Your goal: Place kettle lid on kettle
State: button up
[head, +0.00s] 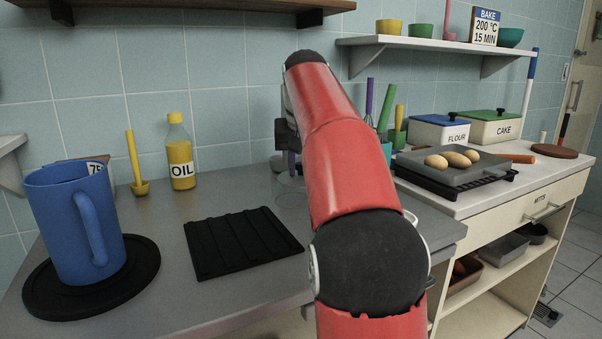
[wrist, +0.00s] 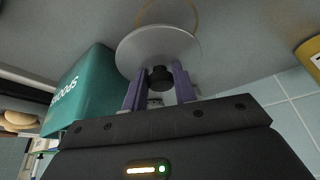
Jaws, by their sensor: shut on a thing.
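My gripper (wrist: 160,88) is shut on the black knob (wrist: 160,77) of a round grey lid (wrist: 158,46). The lid's disc lies just beyond the purple fingertips in the wrist view. In the head view my red arm hides much of the lid, and the purple gripper (head: 291,160) shows at its left edge near the wall. A blue vessel (head: 70,225) with a side handle, the most kettle-like thing in view, stands upright and open-topped on a round black base at the left. My gripper is well to its right and farther back.
A faint ring (head: 292,198) shows on the grey counter below my gripper. A black ribbed mat (head: 240,242) lies between blue vessel and arm. An oil bottle (head: 180,155) and a yellow utensil (head: 136,165) stand at the back. A teal box (wrist: 80,90) is close beside my gripper.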

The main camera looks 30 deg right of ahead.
aim_at(302, 177)
jog(key=shift+w+f+b, duration=0.1)
jog(key=shift+f+b, duration=0.6)
jog(key=shift+f, duration=1.05)
jog(key=o, duration=0.5)
jog(key=shift+f, duration=0.15)
jog(key=o, duration=0.5)
jog(key=shift+c, duration=0.2)
